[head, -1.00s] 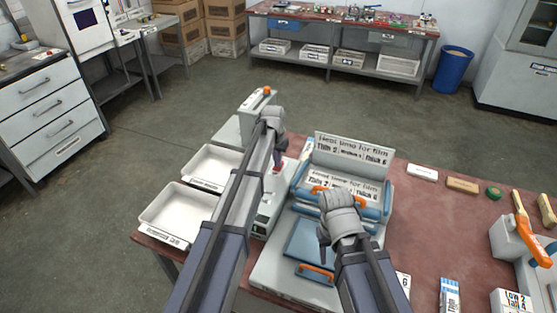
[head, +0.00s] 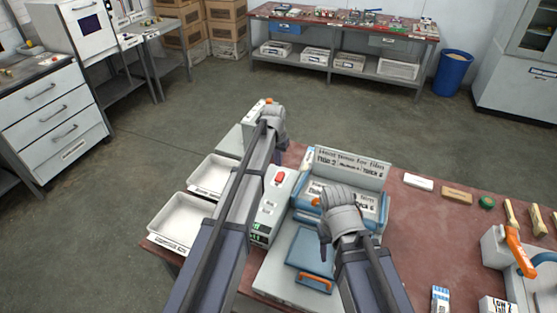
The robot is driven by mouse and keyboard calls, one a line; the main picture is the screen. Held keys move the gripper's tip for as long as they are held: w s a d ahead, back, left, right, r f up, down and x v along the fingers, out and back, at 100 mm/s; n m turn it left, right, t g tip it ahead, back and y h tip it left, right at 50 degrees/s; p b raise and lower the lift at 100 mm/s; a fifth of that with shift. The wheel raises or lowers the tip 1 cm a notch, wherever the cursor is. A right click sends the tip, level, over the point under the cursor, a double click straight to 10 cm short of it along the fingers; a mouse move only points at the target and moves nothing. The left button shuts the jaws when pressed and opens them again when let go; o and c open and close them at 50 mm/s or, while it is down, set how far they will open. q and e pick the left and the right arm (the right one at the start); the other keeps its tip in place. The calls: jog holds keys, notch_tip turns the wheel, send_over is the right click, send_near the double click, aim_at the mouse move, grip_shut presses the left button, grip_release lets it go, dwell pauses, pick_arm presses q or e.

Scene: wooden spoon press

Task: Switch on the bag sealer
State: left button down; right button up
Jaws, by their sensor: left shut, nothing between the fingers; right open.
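The bag sealer stands on the red-brown table, with a blue-framed press (head: 310,250), an orange handle (head: 314,285) and a film heat-time sign (head: 348,165) behind. Its pale control box (head: 270,205) is at the left, with a red switch (head: 279,177) on top and a lit green display (head: 259,229) at the near end. My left gripper (head: 281,142) is shut and empty, beyond the red switch and apart from it. My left arm hides part of the box's left side. My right gripper (head: 325,236) is open, over the press, hiding part of it.
Two white trays (head: 179,222) lie left of my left arm. A grey device with an orange knob (head: 266,102) stands beyond my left gripper. A white block (head: 418,181), a tan block (head: 457,195) and an orange-handled machine (head: 518,252) are at the right.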

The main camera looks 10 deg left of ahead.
aim_at(280, 174)
pick_arm(q)
notch_tip(280, 174, up, 6)
jog(key=s+p, duration=0.1)
jog(key=p, duration=0.4)
jog(key=shift+r, duration=0.25)
jog(key=shift+a, duration=0.1)
jog(key=shift+w+r+p, duration=0.15)
jog(key=shift+w+p, duration=0.15)
jog(key=shift+w, duration=0.5)
jog(key=f+b, duration=0.4)
jog(key=w+f+b, duration=0.1)
jog(key=f+b, duration=0.4)
jog(key=w+f+b, duration=0.1)
jog(key=f+b, duration=0.4)
jog(key=shift+d, duration=0.2)
jog(key=shift+r, duration=0.1)
